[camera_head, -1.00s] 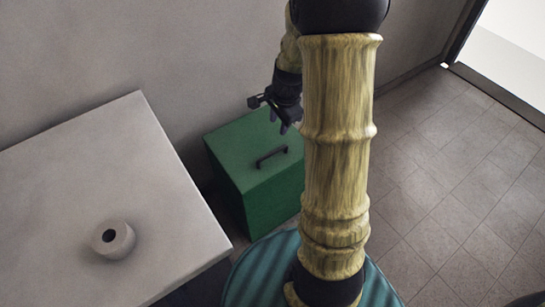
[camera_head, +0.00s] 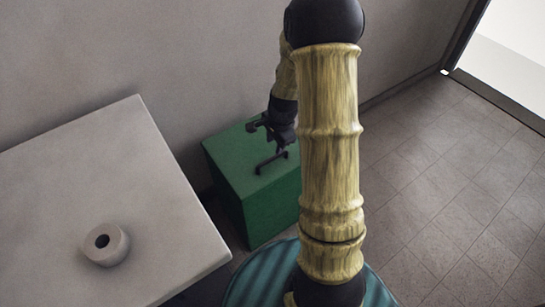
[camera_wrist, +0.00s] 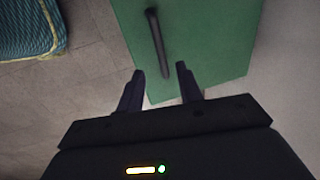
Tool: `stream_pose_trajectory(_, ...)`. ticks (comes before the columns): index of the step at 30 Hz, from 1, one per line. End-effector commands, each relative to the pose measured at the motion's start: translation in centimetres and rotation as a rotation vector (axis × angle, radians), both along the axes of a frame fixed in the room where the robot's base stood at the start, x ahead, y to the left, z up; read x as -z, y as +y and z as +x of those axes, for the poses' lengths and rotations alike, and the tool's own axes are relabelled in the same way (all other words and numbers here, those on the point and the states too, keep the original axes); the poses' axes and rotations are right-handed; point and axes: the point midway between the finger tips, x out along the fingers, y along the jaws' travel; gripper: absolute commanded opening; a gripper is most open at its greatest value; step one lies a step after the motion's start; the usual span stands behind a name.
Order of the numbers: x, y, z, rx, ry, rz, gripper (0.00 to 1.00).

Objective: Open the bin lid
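The green bin (camera_head: 262,212) stands on the floor against the wall, with its flat lid (camera_head: 232,160) closed. A dark bar handle (camera_head: 271,162) is on top of the lid. My gripper (camera_head: 282,143) is over the lid, close to the handle in the head view; its fingers are hard to make out there. In the wrist view my gripper (camera_wrist: 159,72) has its two fingers apart with nothing between them. The handle (camera_wrist: 157,42) lies beyond the fingertips there, on the green lid (camera_wrist: 210,35).
A pale table (camera_head: 150,190) with a round ring-shaped object (camera_head: 106,244) stands left of the bin. The wall is close behind the bin. Tiled floor (camera_head: 450,200) is open on the right, towards a bright doorway (camera_head: 510,50).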

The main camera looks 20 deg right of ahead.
Motion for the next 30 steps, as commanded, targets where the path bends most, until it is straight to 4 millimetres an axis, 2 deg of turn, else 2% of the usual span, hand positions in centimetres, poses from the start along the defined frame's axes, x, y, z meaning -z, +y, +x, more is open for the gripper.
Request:
stream_pose_trajectory(1, 1.2, 0.0, 0.2, 0.0, 0.002, 0.001, 0.36)
stream_pose_trajectory(3, 2.4, 0.1, 0.4, -0.001, 0.003, 0.0, 0.36)
stream_pose_trajectory(12, 7.1, 0.2, 1.4, 0.0, 0.001, 0.0, 0.36)
stream_pose_trajectory(17, 8.2, 0.3, 1.6, -0.001, 0.0, 0.0, 0.36)
stream_pose_trajectory(25, 8.2, 0.3, 1.6, -0.001, 0.0, -0.001, 0.36)
stream_pose_trajectory(26, 8.2, 0.3, 1.6, -0.001, 0.0, -0.001, 0.32)
stream_pose_trajectory(30, 8.2, 0.3, 1.6, 0.0, 0.0, -0.001, 0.05)
